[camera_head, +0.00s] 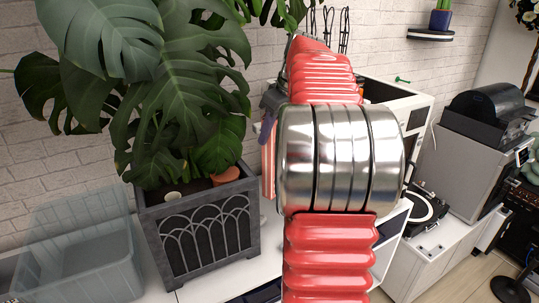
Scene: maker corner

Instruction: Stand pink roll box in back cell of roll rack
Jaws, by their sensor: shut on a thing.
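My red ridged arm with its metal joint fills the middle of the head view. Just left of it, a dark grey part and a purple piece of my gripper (267,127) show; the rest is hidden behind the arm. Under it hangs a narrow pink-and-white striped strip, the visible edge of the pink roll box (268,172), upright in the gripper's hold. Most of the box is hidden. I cannot make out the roll rack or its back cell; the arm covers that part of the view.
A dark grey planter (205,228) with a large leafy plant stands left of the arm on a white surface. A clear bin (75,255) is at the lower left. A turntable (428,208) and a grey cabinet (465,165) stand at the right. A brick wall closes the back.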

